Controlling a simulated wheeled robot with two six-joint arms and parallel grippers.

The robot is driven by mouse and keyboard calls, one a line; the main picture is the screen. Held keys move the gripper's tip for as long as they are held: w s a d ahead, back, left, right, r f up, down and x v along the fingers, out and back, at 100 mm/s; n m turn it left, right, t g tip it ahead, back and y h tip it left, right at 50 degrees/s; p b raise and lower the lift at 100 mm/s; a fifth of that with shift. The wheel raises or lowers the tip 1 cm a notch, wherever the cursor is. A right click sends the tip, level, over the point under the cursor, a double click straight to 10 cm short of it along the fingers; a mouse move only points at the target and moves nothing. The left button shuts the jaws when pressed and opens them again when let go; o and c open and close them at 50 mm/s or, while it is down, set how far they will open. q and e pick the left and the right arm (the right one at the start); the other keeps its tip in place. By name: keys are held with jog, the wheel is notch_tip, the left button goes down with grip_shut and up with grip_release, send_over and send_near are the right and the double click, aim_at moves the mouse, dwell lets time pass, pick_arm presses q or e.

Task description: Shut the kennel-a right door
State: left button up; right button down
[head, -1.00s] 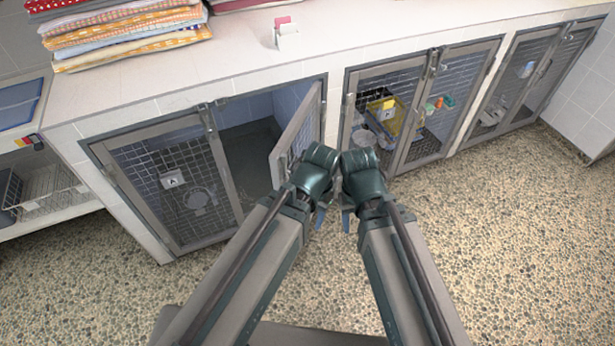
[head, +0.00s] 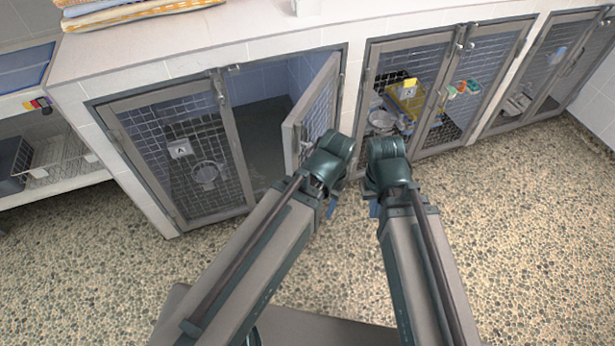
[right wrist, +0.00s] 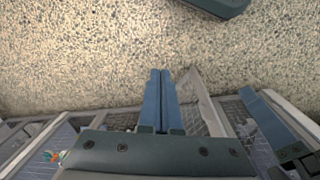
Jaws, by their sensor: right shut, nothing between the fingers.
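Kennel-a is the leftmost kennel under the counter. Its left door (head: 168,165), with the "A" tag, is shut. Its right door (head: 318,102) stands open, swung outward from its right side. The dark inside of kennel-a shows between them. My left gripper (head: 332,207) is at the lower front of the open door; I cannot tell whether it touches, and its fingers are mostly hidden behind its wrist. My right gripper (head: 375,209) is to the right of it, in front of the second kennel. In the right wrist view its blue fingers (right wrist: 161,100) are together and empty.
The second kennel (head: 437,95), with a yellow container (head: 408,100) inside, has both doors shut. Folded towels (head: 125,12) lie on the counter (head: 180,52). A wire basket (head: 60,160) sits on a shelf at left. The pebbled floor (head: 540,215) in front is clear.

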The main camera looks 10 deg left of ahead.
jog(key=w+d+f+m+y+b, duration=0.1)
jog(key=w+d+f+b, duration=0.1)
jog(key=f+b, duration=0.85)
jog(key=w+d+f+m+b, duration=0.1)
jog(key=d+f+b, duration=0.2)
jog(key=f+b, duration=0.7)
jog(key=m+t+y+b, duration=0.35)
jog(key=y+b, duration=0.55)
jog(key=y, duration=0.9)
send_near(296, 164)
jog(key=shift+t, duration=0.25)
jog(key=x, duration=0.6)
jog(key=shift+a+r, duration=0.15)
jog(key=shift+a, duration=0.3)
jog(key=shift+a, duration=0.15)
